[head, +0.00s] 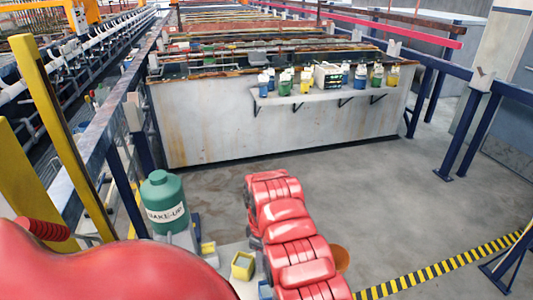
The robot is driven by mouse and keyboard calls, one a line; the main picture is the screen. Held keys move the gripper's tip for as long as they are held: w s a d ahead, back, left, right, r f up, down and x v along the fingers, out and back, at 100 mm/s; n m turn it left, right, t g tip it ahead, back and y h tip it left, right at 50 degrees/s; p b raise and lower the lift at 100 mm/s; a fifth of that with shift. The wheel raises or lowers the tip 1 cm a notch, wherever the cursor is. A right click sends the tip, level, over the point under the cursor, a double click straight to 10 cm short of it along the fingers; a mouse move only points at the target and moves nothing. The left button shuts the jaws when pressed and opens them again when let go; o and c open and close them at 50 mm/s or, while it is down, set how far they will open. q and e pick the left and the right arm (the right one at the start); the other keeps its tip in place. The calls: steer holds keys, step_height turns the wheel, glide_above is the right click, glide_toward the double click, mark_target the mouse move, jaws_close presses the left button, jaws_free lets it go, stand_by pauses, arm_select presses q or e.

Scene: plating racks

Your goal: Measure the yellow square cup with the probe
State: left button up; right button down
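A yellow square cup (243,265) stands open-topped on a pale surface at the bottom middle of the head view. It is left of the red segmented arm, which I take to be mine. A smaller yellow object (208,248) sits to its left, too small to tell what it is. I cannot pick out the probe in this view. Neither gripper shows: only large red arm parts are in view, at the bottom left and bottom middle, and they hide much of the near surface.
A green "MAKE-UP" drum (165,203) stands left of the cup. A blue container (265,290) is partly cut off nearby. A brown round object (341,258) shows behind the arm. A shelf (330,96) on the far tank holds several bottles. The floor between is clear.

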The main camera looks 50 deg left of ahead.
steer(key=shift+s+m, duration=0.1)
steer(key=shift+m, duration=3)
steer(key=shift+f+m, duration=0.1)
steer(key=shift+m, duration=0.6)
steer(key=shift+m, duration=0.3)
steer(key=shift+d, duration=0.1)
